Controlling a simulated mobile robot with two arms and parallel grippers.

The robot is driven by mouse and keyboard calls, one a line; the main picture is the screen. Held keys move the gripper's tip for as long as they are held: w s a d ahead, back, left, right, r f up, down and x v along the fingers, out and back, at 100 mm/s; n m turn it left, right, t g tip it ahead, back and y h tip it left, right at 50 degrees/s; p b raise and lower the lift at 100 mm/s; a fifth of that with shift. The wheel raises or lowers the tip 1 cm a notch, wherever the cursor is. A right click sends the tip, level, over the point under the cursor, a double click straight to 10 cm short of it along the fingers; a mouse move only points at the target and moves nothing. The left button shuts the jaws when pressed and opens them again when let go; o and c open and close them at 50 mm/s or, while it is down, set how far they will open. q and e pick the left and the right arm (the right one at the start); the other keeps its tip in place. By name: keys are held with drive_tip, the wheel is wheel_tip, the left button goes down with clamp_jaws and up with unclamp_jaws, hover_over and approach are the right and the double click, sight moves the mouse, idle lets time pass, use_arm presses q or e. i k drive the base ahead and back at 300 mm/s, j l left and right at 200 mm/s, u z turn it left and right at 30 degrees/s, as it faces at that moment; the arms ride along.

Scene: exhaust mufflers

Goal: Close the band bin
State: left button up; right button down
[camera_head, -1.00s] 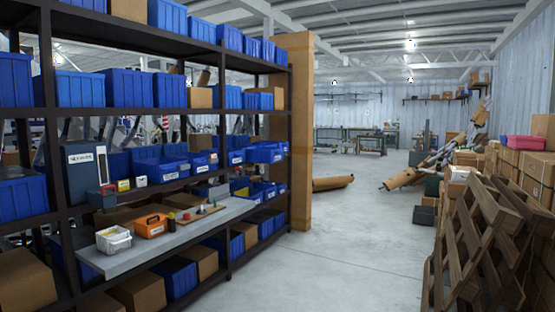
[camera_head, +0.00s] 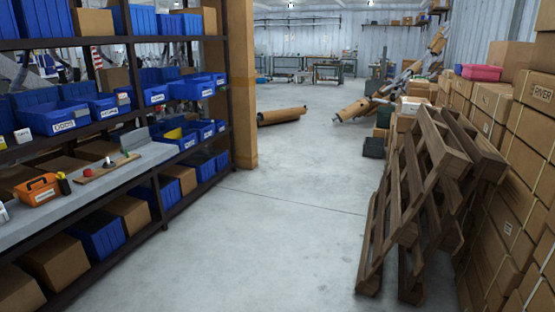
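Several open blue bins with white labels stand on the left rack. One large blue bin (camera_head: 54,119) sits at the left on the middle shelf, with smaller blue bins (camera_head: 149,94) to its right. More small blue bins (camera_head: 178,140) sit at the far end of the grey work surface. The labels are too small for me to tell which is the band bin. Neither of my grippers is in view.
The grey work surface (camera_head: 86,196) holds an orange toolbox (camera_head: 36,190) and a wooden board (camera_head: 105,168). Leaning pallets (camera_head: 420,200) and stacked cardboard boxes (camera_head: 520,150) line the right. The concrete aisle (camera_head: 270,220) between is clear. Brown cylinders (camera_head: 282,116) lie farther back.

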sight(185, 89)
drive_tip(key=i+j+u, duration=0.2)
drive_tip(key=i, duration=0.45)
drive_tip(key=i+u, duration=0.2)
drive_tip(key=i, duration=0.4)
drive_tip(key=i+l+u, duration=0.25)
drive_tip(key=i, duration=0.4)
drive_tip(key=i+l+u, duration=0.2)
drive_tip(key=i, duration=0.4)
drive_tip(key=j, duration=0.1)
